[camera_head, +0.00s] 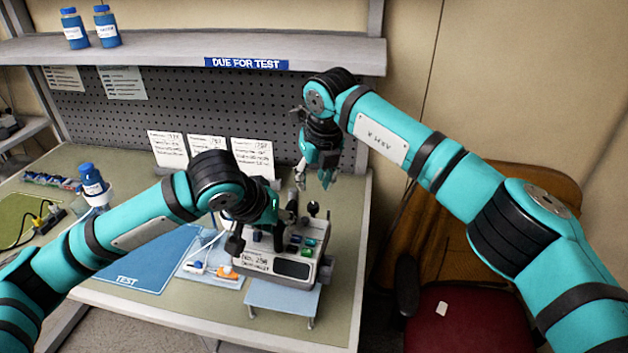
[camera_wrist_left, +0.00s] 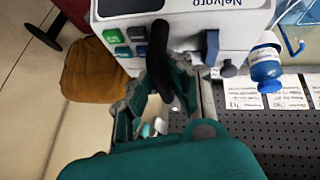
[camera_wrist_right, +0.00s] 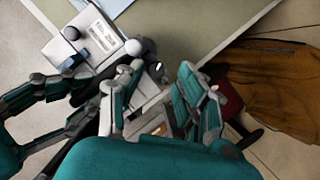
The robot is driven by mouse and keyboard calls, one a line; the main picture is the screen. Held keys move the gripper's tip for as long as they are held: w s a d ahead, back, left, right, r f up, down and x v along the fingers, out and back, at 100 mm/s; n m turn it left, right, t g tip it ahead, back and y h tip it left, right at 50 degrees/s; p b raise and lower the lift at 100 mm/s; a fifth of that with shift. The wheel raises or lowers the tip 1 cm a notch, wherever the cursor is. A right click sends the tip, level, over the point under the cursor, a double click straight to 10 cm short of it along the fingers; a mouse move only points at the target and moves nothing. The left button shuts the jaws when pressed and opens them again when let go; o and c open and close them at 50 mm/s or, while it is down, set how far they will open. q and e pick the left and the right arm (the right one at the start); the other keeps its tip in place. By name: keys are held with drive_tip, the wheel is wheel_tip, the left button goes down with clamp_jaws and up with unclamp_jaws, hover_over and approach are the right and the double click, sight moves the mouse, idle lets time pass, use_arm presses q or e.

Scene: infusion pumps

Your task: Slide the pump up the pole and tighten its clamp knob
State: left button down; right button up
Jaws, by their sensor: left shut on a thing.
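The pump (camera_head: 268,268) is a white box with green and blue buttons and a dark display; it also shows in the left wrist view (camera_wrist_left: 195,20). A black handle (camera_wrist_left: 158,50) rises from it. My left gripper (camera_wrist_left: 163,92) is shut on this handle. In the head view, my left wrist hides part of the pump. A dark round knob (camera_head: 314,207) stands on a stem at the pump's back right. My right gripper (camera_wrist_right: 163,72) is open, pointing down above and behind the knob, apparently empty. I cannot make out the pole or its contact with the pump.
A light blue stand (camera_head: 285,299) is under the pump at the bench's front. Cards (camera_head: 252,157) stand against the pegboard. A chair (camera_head: 455,300) is right of the bench.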

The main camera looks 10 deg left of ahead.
use_arm(q)
drive_tip(key=shift+r, duration=0.25)
drive_tip(key=c, duration=1.2)
unclamp_jaws()
drive_tip(key=shift+s+f, duration=0.1)
drive_tip(key=v, duration=1.2)
